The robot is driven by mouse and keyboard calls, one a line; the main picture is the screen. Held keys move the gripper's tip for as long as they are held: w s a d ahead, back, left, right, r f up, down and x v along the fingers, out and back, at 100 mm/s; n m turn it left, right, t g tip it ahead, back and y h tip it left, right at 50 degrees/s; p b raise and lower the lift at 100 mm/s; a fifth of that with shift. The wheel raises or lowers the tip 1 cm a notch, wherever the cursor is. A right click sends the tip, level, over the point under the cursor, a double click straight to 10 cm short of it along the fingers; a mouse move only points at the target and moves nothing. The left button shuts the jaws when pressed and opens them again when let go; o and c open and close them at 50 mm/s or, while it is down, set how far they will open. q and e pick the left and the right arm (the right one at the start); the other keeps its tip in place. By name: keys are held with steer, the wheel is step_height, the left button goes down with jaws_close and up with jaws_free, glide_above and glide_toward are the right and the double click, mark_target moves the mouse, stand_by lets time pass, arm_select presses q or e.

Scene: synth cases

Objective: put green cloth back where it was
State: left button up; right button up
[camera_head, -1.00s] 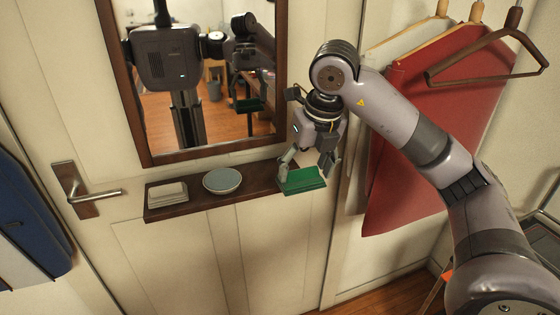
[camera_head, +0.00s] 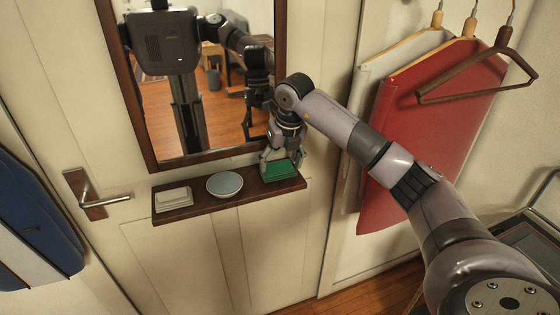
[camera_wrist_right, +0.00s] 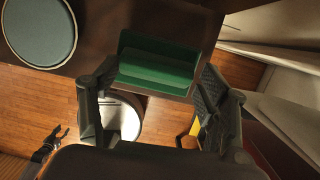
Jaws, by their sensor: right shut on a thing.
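The green cloth (camera_head: 281,172) is a folded block at the right end of the dark wall shelf (camera_head: 245,197). My right gripper (camera_head: 282,163) reaches down over it and is shut on it, with one finger at each side. In the right wrist view the cloth (camera_wrist_right: 158,68) sits between the two fingers (camera_wrist_right: 157,88), against the dark shelf. I cannot tell whether its underside bears fully on the shelf. My left gripper is not in view.
A blue-grey bowl (camera_head: 225,184) stands mid-shelf, left of the cloth, and a pale folded stack (camera_head: 173,199) lies at the left end. A framed mirror (camera_head: 215,95) hangs just above the shelf. A red garment (camera_head: 430,120) hangs to the right; a door handle (camera_head: 95,200) is at left.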

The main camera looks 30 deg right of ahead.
steer(key=shift+w+f+p, duration=0.25)
steer(key=shift+f+p, duration=0.25)
steer(key=shift+f, duration=0.3)
steer(key=shift+f, duration=0.1)
steer(key=o, duration=1.1)
steer(key=b+v, duration=0.3)
steer(key=v, duration=0.9)
